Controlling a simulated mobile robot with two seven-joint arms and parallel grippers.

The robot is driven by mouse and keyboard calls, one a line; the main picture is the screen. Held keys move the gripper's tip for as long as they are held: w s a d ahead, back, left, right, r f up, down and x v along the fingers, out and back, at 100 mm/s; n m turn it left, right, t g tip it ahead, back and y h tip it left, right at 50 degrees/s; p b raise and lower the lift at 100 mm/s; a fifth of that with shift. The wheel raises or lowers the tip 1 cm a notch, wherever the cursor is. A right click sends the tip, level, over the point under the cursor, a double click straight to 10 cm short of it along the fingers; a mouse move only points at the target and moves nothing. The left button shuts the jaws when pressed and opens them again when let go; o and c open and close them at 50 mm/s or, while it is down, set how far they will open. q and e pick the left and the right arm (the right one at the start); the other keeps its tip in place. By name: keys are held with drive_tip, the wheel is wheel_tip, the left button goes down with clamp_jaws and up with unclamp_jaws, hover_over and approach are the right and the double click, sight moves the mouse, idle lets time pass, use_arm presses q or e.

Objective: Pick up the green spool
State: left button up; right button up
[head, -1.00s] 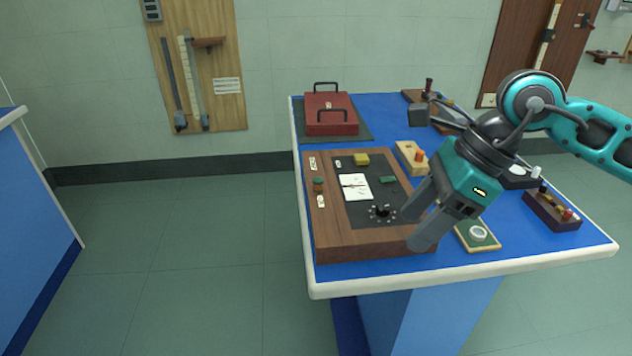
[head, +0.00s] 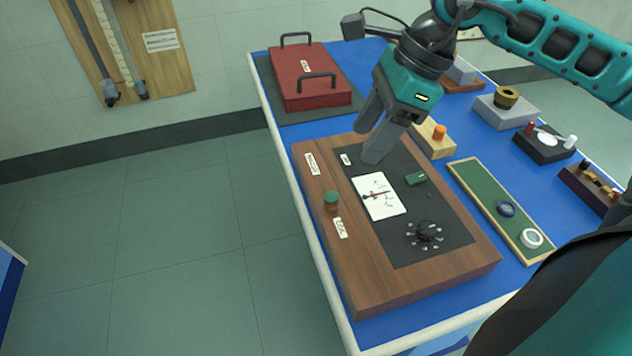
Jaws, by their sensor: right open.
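A small round piece with a green top and brownish lower part (head: 331,200) stands upright on the left wooden border of the instrument box (head: 375,290), between two white labels. It is the best match for the green spool, though I cannot be sure. A small green block (head: 415,179) sits on the box's dark panel. My right gripper (head: 368,143) is open and empty above the far part of the box, up and to the right of the round piece and apart from it. It hides part of the panel. My left gripper is not in view.
A red case (head: 310,85) stands behind on a dark mat. A green tray (head: 478,190) to the right holds a blue disc (head: 507,209) and a white ring (head: 531,238). Several small devices line the right side, including a block with an orange knob (head: 439,132). Floor is clear at left.

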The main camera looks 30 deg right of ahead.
sight(333, 195)
drive_tip(key=x, duration=1.2)
drive_tip(key=shift+s+a+f, duration=0.2)
drive_tip(key=shift+s+f, duration=0.05)
drive_tip(key=shift+f, duration=0.05)
drive_tip(key=shift+c, duration=0.5)
clamp_jaws()
